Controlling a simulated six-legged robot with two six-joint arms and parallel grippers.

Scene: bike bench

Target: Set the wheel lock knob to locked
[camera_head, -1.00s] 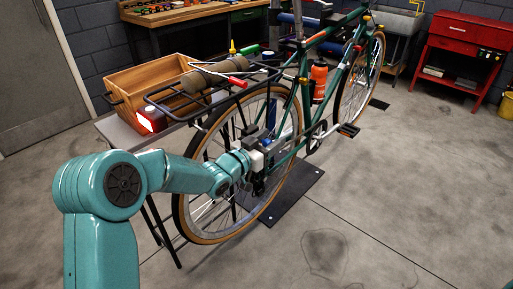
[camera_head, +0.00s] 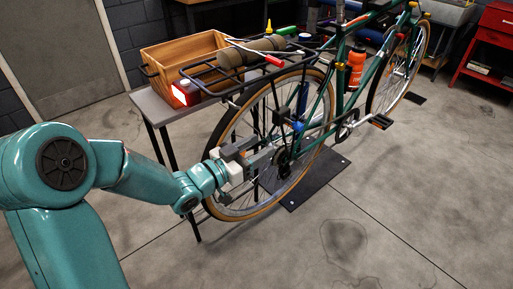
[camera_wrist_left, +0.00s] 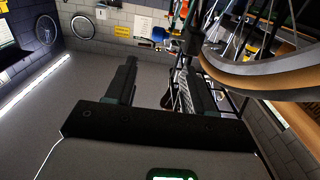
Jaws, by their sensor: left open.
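A small blue knob-like part (camera_head: 297,126) sits by the bicycle's rear hub, in front of the rear wheel (camera_head: 232,128) in the head view. It looks like the wheel lock knob, but its setting is too small to read. My left gripper (camera_head: 265,150) is open, with its fingers pointing right, to the left of and slightly below the blue part. It looks apart from it. In the left wrist view the two dark fingers (camera_wrist_left: 160,60) are spread with nothing held between them. A small blue item (camera_wrist_left: 158,33) shows beyond them. My right gripper is not in view.
The green bicycle stands over a black floor plate (camera_head: 322,178). Its rear rack (camera_head: 222,88) carries a rolled bundle and a lit red lamp (camera_head: 186,93). A wooden crate (camera_head: 165,60) rests on a grey bench (camera_head: 158,108) behind. The floor at front right is clear.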

